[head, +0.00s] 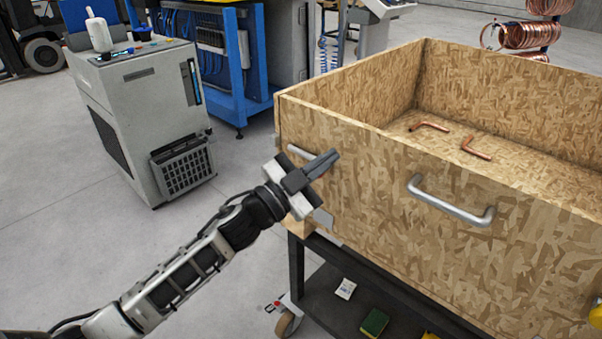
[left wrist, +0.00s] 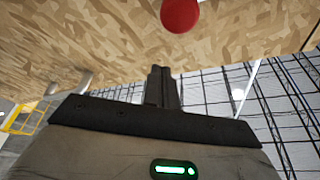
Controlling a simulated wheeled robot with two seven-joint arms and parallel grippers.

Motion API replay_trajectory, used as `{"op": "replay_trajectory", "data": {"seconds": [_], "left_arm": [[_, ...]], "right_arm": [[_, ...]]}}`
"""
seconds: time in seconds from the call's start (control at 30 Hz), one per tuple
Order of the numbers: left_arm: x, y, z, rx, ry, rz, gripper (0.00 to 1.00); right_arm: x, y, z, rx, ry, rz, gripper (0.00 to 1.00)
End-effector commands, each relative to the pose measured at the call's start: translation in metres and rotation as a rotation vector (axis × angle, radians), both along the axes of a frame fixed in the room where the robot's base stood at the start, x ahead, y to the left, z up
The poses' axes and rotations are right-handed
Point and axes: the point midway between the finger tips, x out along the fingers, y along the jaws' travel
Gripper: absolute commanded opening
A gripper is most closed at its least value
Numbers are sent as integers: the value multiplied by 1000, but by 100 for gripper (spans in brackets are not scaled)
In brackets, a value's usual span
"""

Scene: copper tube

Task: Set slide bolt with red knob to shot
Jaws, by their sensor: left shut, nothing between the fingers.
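The red knob (left wrist: 180,14) of the slide bolt shows at the top of the left wrist view, in front of a chipboard wall. The rest of the bolt does not show there, so its position cannot be told. In the head view I cannot make out the knob. My left gripper (head: 330,160) is beside the left end of the chipboard crate (head: 440,190), its fingers shut and empty. In the left wrist view its fingertips (left wrist: 161,72) point up, below the knob and apart from it. My right gripper is not in view.
The crate has a metal handle (head: 450,202) on its front and holds two copper tube pieces (head: 430,126). It stands on a dark cart (head: 345,297) with a sponge (head: 374,323) on its lower shelf. A grey cabinet (head: 140,120) stands at left; open floor lies between.

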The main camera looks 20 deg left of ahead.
Motion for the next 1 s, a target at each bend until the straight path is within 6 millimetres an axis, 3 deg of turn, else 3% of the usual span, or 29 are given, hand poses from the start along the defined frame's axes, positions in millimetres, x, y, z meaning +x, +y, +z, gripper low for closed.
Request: {"op": "replay_trajectory", "data": {"seconds": [0.1, 0.3, 0.77, 1.0], "left_arm": [[5, 10, -19, -2, 5, 3, 0], [7, 19, -32, -1, 1, 0, 0], [9, 24, -34, 0, 1, 1, 0], [22, 58, -35, 5, 1, 2, 0]], "right_arm": [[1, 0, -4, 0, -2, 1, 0], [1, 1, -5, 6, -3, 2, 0], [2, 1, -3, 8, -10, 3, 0], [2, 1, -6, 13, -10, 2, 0]]}}
